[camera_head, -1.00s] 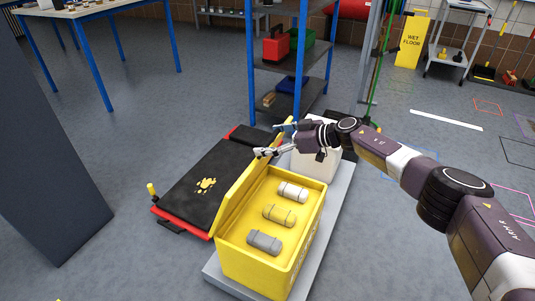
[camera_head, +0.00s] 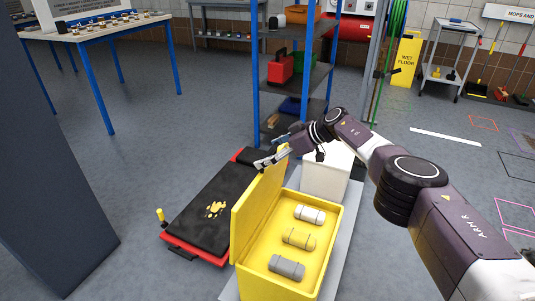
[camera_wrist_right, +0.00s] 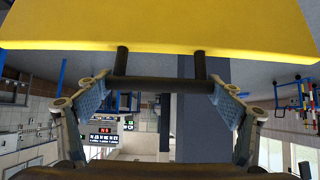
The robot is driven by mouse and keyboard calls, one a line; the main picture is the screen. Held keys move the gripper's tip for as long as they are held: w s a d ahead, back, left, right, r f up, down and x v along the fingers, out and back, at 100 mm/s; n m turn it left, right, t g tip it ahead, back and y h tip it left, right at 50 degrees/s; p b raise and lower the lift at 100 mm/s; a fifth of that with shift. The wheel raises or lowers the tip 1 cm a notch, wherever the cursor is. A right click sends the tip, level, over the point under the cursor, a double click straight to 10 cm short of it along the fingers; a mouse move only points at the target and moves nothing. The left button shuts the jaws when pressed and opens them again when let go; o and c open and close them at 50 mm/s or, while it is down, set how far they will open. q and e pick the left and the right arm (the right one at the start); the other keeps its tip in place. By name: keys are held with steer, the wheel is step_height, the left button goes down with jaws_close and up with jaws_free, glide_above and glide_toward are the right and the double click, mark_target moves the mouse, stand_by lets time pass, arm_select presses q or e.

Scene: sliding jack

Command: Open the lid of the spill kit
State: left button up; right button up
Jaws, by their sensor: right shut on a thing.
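The yellow spill kit box (camera_head: 325,262) stands on a low grey platform. Its yellow lid (camera_head: 258,212) stands raised, roughly upright, along the box's left side, and the box is open at the top. Three rolled items, white (camera_head: 310,214), yellow (camera_head: 298,238) and grey (camera_head: 286,267), lie inside. My right gripper (camera_head: 271,161) is at the top edge of the lid. In the right wrist view, the lid (camera_wrist_right: 160,28) fills the top, and the right gripper (camera_wrist_right: 160,100) is shut on its black handle bar (camera_wrist_right: 160,85). My left gripper is out of view.
A black-topped red trolley (camera_head: 210,205) stands close left of the lid. A white container (camera_head: 326,172) stands behind the box. A blue-posted shelf (camera_head: 290,100) is further back. A dark column (camera_head: 50,190) fills the left edge. Open floor lies to the right.

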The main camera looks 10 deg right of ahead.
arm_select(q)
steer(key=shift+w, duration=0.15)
arm_select(e)
steer(key=shift+a, duration=0.1)
steer(key=o, duration=1.5)
steer(key=shift+c, duration=0.2)
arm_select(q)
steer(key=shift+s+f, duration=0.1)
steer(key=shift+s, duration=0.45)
arm_select(e)
steer(key=shift+o, duration=0.7)
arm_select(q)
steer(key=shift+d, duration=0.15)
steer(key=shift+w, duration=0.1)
arm_select(e)
steer(key=shift+s+d+r, duration=0.15)
steer(key=shift+d+r, duration=0.25)
steer(key=shift+d, duration=0.2)
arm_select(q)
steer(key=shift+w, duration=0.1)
arm_select(e)
steer(key=v, duration=1)
steer(key=shift+s+r, duration=0.25)
